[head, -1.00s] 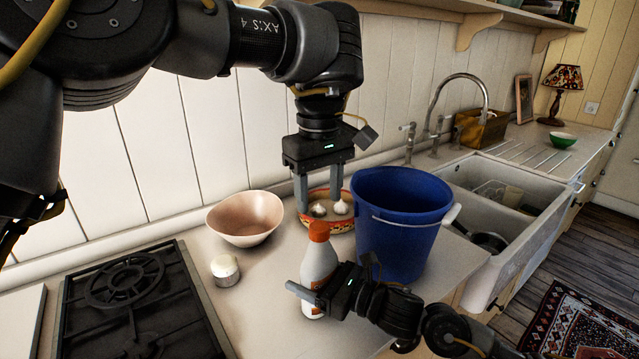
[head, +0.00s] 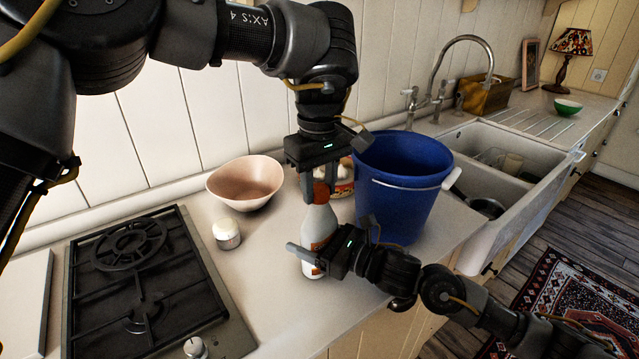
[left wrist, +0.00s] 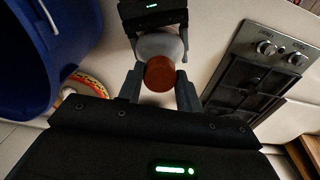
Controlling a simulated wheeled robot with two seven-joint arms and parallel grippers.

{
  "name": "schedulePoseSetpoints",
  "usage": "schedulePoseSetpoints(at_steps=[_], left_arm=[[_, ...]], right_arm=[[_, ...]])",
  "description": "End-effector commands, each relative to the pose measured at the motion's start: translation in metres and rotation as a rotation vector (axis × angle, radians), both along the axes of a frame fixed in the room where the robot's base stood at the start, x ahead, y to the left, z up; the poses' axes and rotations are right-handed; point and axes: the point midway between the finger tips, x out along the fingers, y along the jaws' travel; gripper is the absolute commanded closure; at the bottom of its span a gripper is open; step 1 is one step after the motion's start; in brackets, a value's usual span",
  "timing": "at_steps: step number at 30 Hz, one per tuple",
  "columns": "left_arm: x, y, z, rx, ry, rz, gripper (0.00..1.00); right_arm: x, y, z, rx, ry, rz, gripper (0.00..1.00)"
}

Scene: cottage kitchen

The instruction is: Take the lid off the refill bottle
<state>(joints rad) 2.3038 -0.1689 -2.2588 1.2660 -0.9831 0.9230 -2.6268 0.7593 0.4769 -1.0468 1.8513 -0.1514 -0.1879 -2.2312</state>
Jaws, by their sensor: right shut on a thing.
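The refill bottle (head: 318,226) is white with an orange-red lid (head: 321,194) and stands upright on the counter. My right gripper (head: 314,258) is shut on the bottle's body from the right side. My left gripper (head: 320,188) points down from above, with its fingers on either side of the lid. In the left wrist view the round lid (left wrist: 160,74) lies between the two open fingers, with a narrow gap showing. My right gripper (left wrist: 160,38) shows at the top of that view, beside the bottle.
A blue bucket (head: 402,190) stands close right of the bottle, with a patterned bowl (head: 343,190) behind. A pink bowl (head: 245,184), a small white jar (head: 227,235) and a gas hob (head: 145,285) are to the left. The sink (head: 520,210) is farther right.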

Motion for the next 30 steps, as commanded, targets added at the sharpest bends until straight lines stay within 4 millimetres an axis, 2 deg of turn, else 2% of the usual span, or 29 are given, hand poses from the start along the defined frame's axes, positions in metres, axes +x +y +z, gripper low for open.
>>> schedulePoseSetpoints(at_steps=[1, 5, 8, 11, 30], left_arm=[[0.0000, 0.0000, 0.0000, 0.000, 0.000, 0.000, 0.78], [0.0001, 0.0001, 0.0001, 0.000, 0.000, 0.000, 0.93], [0.0001, 0.0000, 0.0000, 0.000, 0.000, 0.030, 0.93], [0.0002, -0.0001, -0.0001, -0.001, 0.000, 0.175, 0.93], [-0.0004, -0.0008, 0.0006, 0.001, 0.004, 2.002, 0.93]], right_arm=[[0.0000, 0.0000, -0.0008, 0.000, 0.001, 0.000, 0.90], [0.0000, 0.0000, -0.0008, 0.000, 0.001, 0.000, 0.90], [0.0000, 0.0000, -0.0007, 0.000, 0.001, 0.000, 0.90], [0.0000, 0.0000, -0.0007, 0.000, 0.001, 0.000, 0.90], [0.0003, -0.0003, -0.0006, 0.000, 0.001, -0.001, 0.90]])
